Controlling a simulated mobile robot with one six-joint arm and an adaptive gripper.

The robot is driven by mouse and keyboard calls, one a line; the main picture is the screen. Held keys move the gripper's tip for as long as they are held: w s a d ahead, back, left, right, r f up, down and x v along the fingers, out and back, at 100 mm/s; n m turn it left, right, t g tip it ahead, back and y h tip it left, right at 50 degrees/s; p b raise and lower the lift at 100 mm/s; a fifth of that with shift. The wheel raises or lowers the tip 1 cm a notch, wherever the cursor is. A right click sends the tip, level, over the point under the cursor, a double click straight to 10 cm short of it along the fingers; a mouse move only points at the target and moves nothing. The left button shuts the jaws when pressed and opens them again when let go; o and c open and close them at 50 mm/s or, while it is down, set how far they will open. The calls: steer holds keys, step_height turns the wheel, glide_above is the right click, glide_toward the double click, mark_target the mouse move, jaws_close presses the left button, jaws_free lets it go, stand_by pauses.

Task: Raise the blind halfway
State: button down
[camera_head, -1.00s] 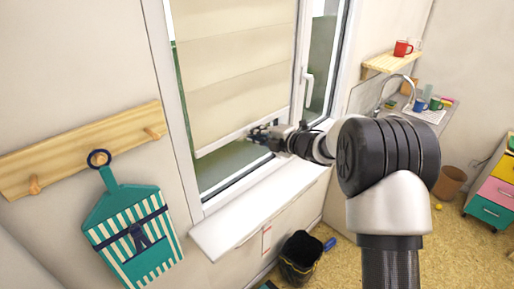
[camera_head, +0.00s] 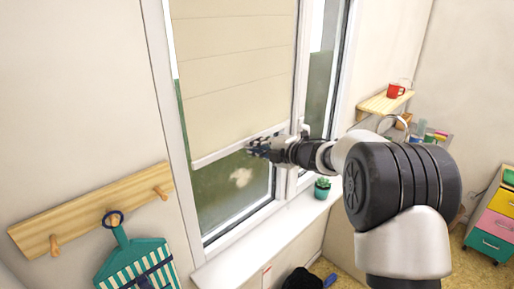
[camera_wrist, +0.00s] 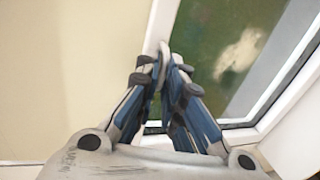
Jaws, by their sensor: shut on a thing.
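The beige blind (camera_head: 235,75) covers the upper part of the left window pane, and bare glass shows below it. Its white bottom rail (camera_head: 222,152) runs across the pane. My gripper (camera_head: 260,149) is at the right part of this rail, shut on it. In the wrist view the blue and grey fingers (camera_wrist: 164,65) are close together at the white rail (camera_wrist: 157,27), with the beige blind cloth (camera_wrist: 60,70) to their left. The exact contact between the fingertips and the rail is partly hidden by the fingers.
A wooden peg rail (camera_head: 95,210) with a striped teal item (camera_head: 140,262) is at left. A shelf with a red mug (camera_head: 395,90) is at right.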

steer(key=c, duration=1.8)
jaws_free()
steer(key=v, duration=1.2)
